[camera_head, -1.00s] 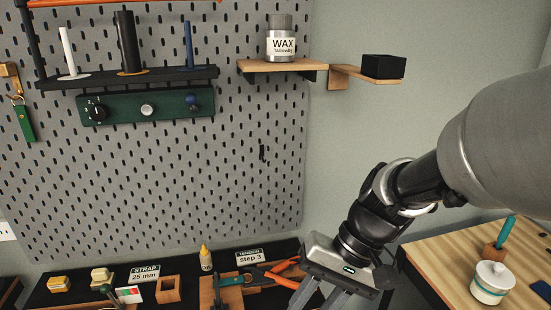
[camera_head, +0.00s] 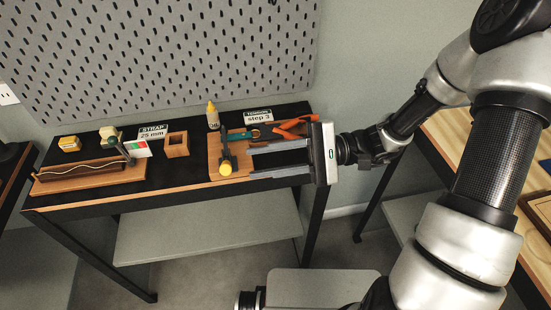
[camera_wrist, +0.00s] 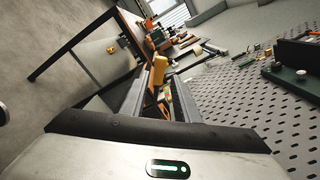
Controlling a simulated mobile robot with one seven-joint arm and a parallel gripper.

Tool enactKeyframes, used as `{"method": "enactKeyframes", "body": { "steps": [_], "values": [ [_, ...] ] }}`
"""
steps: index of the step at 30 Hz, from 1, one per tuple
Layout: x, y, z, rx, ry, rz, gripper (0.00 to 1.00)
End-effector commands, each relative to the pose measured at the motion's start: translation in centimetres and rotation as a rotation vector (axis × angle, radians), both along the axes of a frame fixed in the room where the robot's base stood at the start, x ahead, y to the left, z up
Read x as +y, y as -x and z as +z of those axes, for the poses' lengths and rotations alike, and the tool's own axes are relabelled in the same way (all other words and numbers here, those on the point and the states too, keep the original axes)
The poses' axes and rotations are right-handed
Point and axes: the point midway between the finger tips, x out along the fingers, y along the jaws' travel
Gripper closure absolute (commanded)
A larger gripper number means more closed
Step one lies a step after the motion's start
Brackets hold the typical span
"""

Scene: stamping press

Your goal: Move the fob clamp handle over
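A dark clamp handle with a yellow knob (camera_head: 225,168) stands on a wooden block (camera_head: 214,147) at the right part of the black bench. No label marks it as the fob clamp. My gripper (camera_head: 251,162) is open and empty, with its two parallel fingers pointing left toward the handle. The fingertips are just right of the knob and appear apart from it. In the wrist view, a yellow part, apparently the knob (camera_wrist: 160,70), shows between and beyond the fingers (camera_wrist: 164,80). The clamp's base is partly hidden.
Orange-handled pliers (camera_head: 296,127) and a teal-handled tool (camera_head: 240,135) lie behind the fingers. A yellow-tipped bottle (camera_head: 212,115) stands behind the block. A second clamp (camera_head: 118,148) stands on a wooden strap fixture (camera_head: 75,178) at left. A small wooden box (camera_head: 177,145) sits between.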

Motion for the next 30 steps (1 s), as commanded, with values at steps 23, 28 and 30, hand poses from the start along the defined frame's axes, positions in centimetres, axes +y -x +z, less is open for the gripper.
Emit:
{"method": "enactKeyframes", "body": {
  "steps": [23, 28, 30],
  "values": [
    [5.2, 1.2, 0.0, -0.001, 0.002, 0.0, 0.94],
    [5.0, 1.7, -0.8, -0.085, -0.019, 0.0, 0.94],
    [4.9, 2.0, -1.2, -0.148, -0.034, -0.001, 0.94]
  ]
}}
